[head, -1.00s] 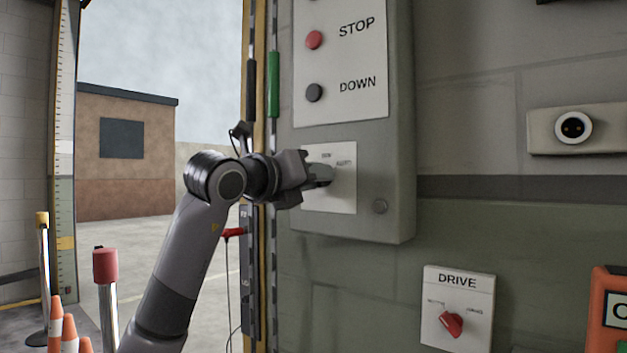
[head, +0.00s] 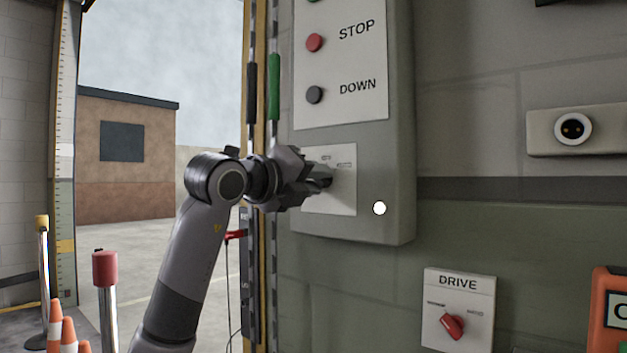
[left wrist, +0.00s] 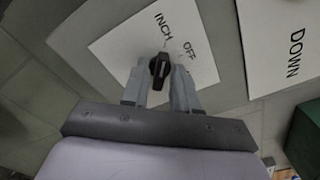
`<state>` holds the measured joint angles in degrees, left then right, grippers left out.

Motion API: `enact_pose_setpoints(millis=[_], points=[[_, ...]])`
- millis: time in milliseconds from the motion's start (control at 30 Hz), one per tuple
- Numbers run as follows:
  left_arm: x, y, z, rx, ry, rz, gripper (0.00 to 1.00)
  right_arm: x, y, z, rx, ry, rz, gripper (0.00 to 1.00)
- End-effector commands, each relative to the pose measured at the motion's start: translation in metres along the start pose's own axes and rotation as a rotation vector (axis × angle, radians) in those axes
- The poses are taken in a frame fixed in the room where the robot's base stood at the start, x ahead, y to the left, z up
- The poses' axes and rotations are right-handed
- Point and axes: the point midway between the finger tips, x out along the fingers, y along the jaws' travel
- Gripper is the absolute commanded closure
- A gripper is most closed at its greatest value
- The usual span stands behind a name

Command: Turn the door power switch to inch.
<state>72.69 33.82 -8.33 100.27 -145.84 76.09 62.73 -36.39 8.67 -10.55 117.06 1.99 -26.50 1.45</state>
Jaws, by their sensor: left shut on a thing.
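The door power switch is a black knob (left wrist: 160,68) on a white plate (left wrist: 112,48) marked INCH and OFF in the left wrist view. The knob stands between the fingertips of my left gripper (left wrist: 160,80), which is shut on it. Its narrow end points up in that view, near the INCH and OFF lettering; I cannot tell exactly which mark it meets. In the head view my left gripper (head: 318,182) reaches the plate (head: 343,203) on the grey control box and hides most of the knob. My right gripper is not in view.
A round lamp (head: 379,208) right of the plate glows white. Above are a red STOP button (head: 315,42) and a dark DOWN button (head: 315,95). A DRIVE switch (head: 452,327) sits lower right. Posts (head: 105,268) and cones (head: 69,335) stand at lower left.

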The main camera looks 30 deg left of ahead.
Motion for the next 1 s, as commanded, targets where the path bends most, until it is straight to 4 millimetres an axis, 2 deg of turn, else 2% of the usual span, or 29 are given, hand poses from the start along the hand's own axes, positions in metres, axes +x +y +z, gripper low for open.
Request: enact_pose_setpoints(millis=[267,300,667,1000], points=[[0.001,0.001,-0.002,-0.001,0.005,0.002,1.00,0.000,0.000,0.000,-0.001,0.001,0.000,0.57],[0.000,0.001,-0.002,-0.001,0.005,0.002,0.62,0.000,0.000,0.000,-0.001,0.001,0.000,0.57],[-0.004,0.001,0.000,0.000,0.001,0.000,0.62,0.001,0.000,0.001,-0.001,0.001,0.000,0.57],[-0.053,0.001,-0.001,0.002,0.000,0.000,0.62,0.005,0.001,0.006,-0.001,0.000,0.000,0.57]])
